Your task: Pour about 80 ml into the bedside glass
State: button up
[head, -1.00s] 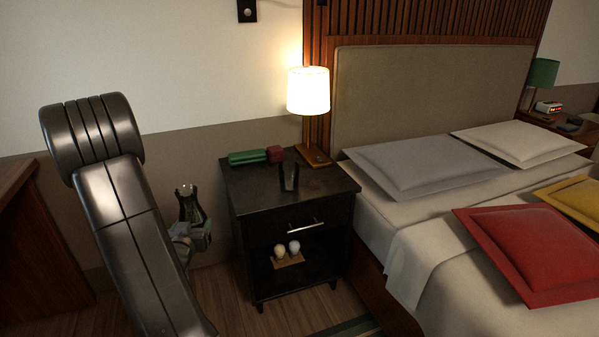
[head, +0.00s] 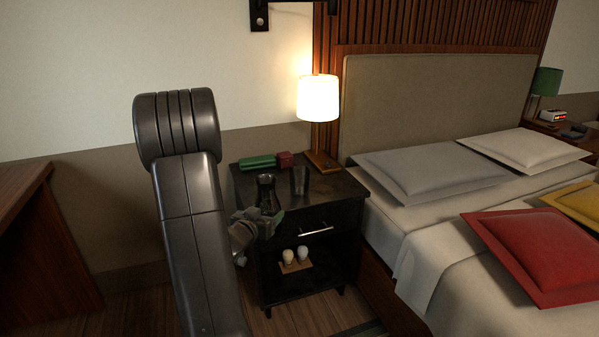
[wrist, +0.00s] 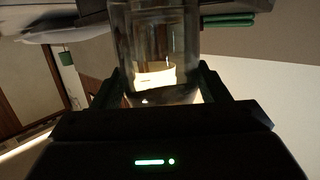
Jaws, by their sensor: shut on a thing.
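A clear, dark-looking glass carafe (head: 266,190) is held upright in my gripper (head: 258,224). In the wrist view the carafe (wrist: 155,40) stands between the two fingers of my gripper (wrist: 160,88), which is shut on it. Some clear liquid seems to show low in it, but the level is hard to read. The bedside glass (head: 299,181), a straight clear tumbler, stands upright on the dark nightstand (head: 335,187). In the head view the carafe is just left of the glass, apart from it, in front of the nightstand's left part.
A lit lamp (head: 318,98) stands behind the glass. The bed (head: 400,235) is at right, a wooden unit (head: 40,250) at left.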

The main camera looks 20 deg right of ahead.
jog(key=d+r+m+g+h, duration=0.2)
jog(key=d+m+g+h, duration=0.1)
jog(key=d, duration=0.9)
jog(key=shift+w+r, duration=0.15)
